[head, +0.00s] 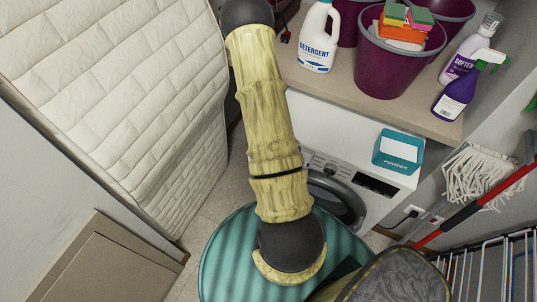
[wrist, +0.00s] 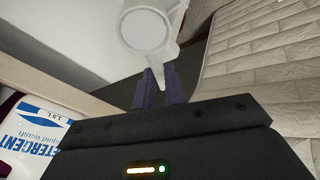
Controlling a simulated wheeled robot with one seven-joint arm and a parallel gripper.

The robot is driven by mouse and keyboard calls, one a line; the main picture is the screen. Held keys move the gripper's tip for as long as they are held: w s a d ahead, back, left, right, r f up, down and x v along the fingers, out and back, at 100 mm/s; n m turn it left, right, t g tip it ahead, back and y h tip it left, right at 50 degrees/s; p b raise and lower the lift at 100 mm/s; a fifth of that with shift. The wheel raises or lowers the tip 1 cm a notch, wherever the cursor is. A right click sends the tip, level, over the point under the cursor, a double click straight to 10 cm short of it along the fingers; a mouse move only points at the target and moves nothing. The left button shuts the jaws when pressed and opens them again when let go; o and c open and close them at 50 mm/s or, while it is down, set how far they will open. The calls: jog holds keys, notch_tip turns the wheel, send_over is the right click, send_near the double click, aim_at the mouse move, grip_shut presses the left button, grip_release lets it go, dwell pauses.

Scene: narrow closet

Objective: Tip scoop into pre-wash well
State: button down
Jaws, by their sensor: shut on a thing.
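In the wrist view my gripper (wrist: 161,90) is shut on the handle of a white scoop (wrist: 146,28). The round cup is out ahead of the dark purple fingers, near the top edge. A pale grey disc shows in the cup; I cannot tell powder from bare bottom. In the head view my arm rises to the top edge, and the gripper and scoop are out of sight. The white washing machine (head: 330,125) stands under the counter. A dark rectangular opening (head: 375,184) on its front looks like the dispenser drawer; I cannot make out the pre-wash well.
A teal powder box (head: 398,150) sits on the washer. A quilted mattress (head: 125,90) stands left. A mop (head: 480,175) and wire rack (head: 500,265) crowd the right.

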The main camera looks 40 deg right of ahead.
jog(key=shift+a+r+h, duration=0.1)
jog(key=shift+a+h, duration=0.15)
jog(key=shift+h, duration=0.65)
dwell(2.0)
jog(key=shift+a+n, duration=0.15)
jog(key=shift+n, duration=0.15)
jog(key=shift+h, duration=0.4)
dwell(0.3)
jog(key=shift+w+a, duration=0.15)
dwell(0.5)
jog(key=shift+r+h, duration=0.1)
jog(key=shift+h, duration=0.2)
dwell(0.4)
